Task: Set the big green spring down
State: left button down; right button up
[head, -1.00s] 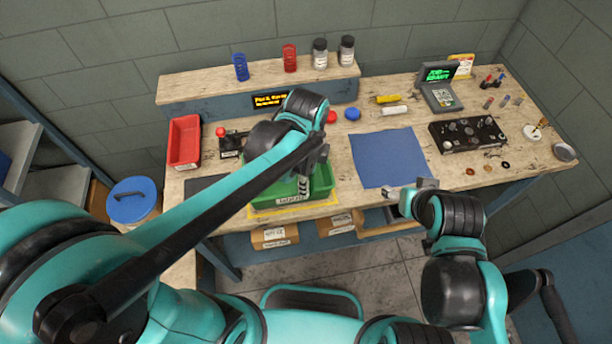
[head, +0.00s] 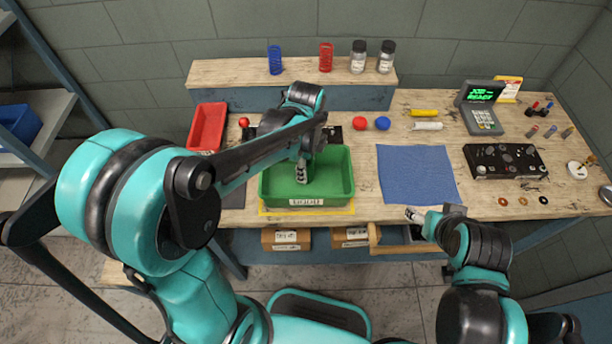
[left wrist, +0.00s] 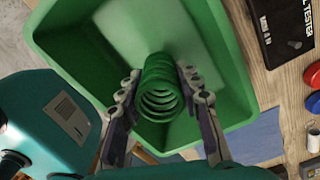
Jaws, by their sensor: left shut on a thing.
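The big green spring (left wrist: 160,88) is between the two fingers of my left gripper (left wrist: 160,84) in the left wrist view, and the gripper is shut on it. In the head view my left gripper (head: 301,172) points down over the green bin (head: 345,190), and the spring cannot be made out there. The bin also shows in the left wrist view (left wrist: 75,50), its floor behind the spring. I cannot tell whether the spring touches the floor. My right gripper (head: 428,216) is near the table's front edge; its fingers are too small to read.
A blue mat (head: 418,175) lies right of the bin. A red bin (head: 207,127) stands at the left. A blue spring (head: 275,60) and a red spring (head: 326,57) stand on the back shelf. A black control box (head: 505,161) is at the right.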

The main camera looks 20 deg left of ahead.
pick_arm(q)
jog(key=shift+f+b, duration=0.6)
jog(key=shift+f, duration=1.05)
jog(key=shift+f, duration=0.2)
jog(key=c, duration=1)
grip_release()
jog(key=shift+c, duration=0.2)
jog(key=shift+r, duration=0.15)
